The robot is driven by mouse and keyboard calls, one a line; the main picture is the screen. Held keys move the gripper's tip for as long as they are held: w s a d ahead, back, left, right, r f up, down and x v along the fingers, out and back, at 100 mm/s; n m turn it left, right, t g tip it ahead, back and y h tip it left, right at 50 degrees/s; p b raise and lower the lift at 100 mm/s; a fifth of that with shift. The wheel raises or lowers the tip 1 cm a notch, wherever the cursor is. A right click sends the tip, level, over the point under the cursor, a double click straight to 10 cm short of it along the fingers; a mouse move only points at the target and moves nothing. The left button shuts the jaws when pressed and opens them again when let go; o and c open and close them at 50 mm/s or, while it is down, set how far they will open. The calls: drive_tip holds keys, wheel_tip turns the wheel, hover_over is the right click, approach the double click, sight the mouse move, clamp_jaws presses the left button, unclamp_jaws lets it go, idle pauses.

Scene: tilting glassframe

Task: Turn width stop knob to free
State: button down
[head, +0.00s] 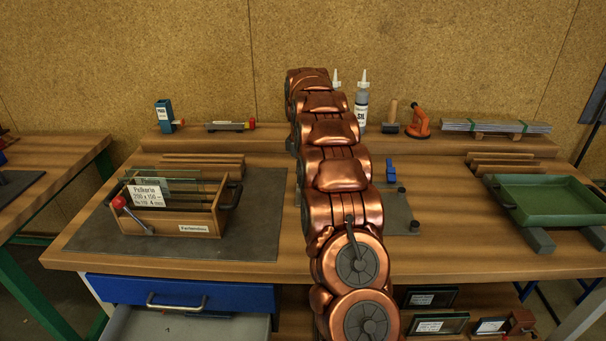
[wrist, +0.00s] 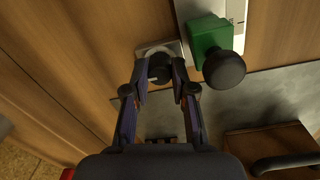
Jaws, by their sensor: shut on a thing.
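In the wrist view, my gripper (wrist: 160,76) is shut on a small black round knob (wrist: 158,66). One finger is on each side of it.
Right of the knob stand a green block (wrist: 205,35) and a larger black round knob (wrist: 224,70), close to my right finger. A wooden box (head: 178,213) with glass panes is on the left mat. A green tray (head: 550,200) is at the right. Bottles (head: 361,108) stand behind.

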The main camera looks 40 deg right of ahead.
drive_tip(key=c, duration=1)
unclamp_jaws()
drive_tip(key=shift+o, duration=0.2)
drive_tip(key=shift+r, duration=0.15)
wheel_tip(320, 180, up, 7)
drive_tip(key=shift+a+f, duration=0.1)
drive_tip(key=shift+f, duration=0.05)
drive_tip(key=shift+r, duration=0.25)
drive_tip(key=shift+s, duration=0.1)
